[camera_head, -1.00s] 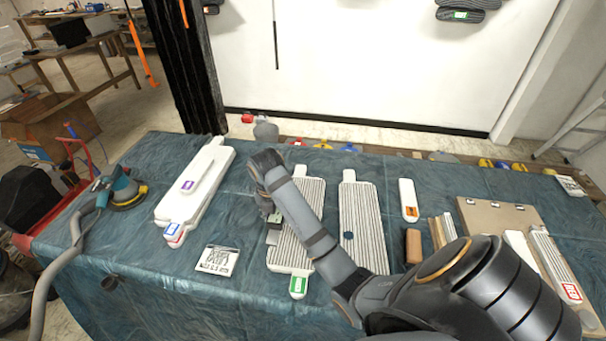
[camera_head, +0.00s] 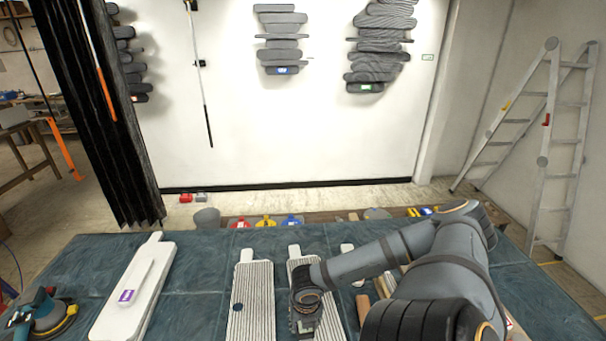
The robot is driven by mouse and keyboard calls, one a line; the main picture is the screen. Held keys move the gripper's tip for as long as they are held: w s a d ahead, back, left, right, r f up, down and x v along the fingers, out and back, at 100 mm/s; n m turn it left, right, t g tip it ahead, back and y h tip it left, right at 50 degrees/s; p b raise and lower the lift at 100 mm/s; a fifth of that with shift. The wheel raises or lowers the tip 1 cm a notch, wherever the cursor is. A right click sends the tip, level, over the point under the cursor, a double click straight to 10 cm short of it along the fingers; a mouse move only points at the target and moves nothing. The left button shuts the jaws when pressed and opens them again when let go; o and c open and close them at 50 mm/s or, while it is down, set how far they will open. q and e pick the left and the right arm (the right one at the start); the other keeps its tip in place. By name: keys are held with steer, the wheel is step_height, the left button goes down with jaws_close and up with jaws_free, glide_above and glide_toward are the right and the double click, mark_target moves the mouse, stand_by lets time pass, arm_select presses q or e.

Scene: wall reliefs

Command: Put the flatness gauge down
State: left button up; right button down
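No object that I can surely name the flatness gauge shows. My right gripper (camera_head: 305,328) points down over the right ribbed panel (camera_head: 297,262) at the picture's bottom edge. A small grey piece shows at its fingers, and I cannot tell whether it is part of the gripper or something held. The finger opening is hidden. A white panel (camera_head: 130,285) lies further left, with a slim white bar bearing a purple label (camera_head: 126,296) on top. My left gripper is out of view.
The blue-covered table (camera_head: 200,275) has free room between the white and left ribbed panels. A white bar (camera_head: 347,250) and brown block (camera_head: 363,308) lie right of the panels. Grey reliefs (camera_head: 280,40) hang on the wall.

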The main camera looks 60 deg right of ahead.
steer(key=shift+s+a, duration=0.45)
steer(key=shift+s, duration=0.25)
steer(key=w+d+f+b, duration=0.2)
steer(key=d+f+b, duration=0.1)
steer(key=w+d+f+b, duration=0.3)
steer(key=b, duration=0.1)
steer(key=w+d+f+b, duration=0.3)
steer(key=d+b, duration=0.1)
steer(key=shift+w+f, duration=0.15)
steer(key=shift+f, duration=0.05)
steer(key=shift+w+d+b, duration=0.15)
steer(key=shift+d+b, duration=0.15)
steer(key=shift+f, duration=0.25)
step_height(320, 180, down, 2)
steer(key=shift+w+f+b, duration=0.15)
steer(key=shift+f+b, duration=0.05)
steer(key=shift+b, duration=0.4)
steer(key=shift+d+f, duration=0.2)
steer(key=shift+f, duration=0.25)
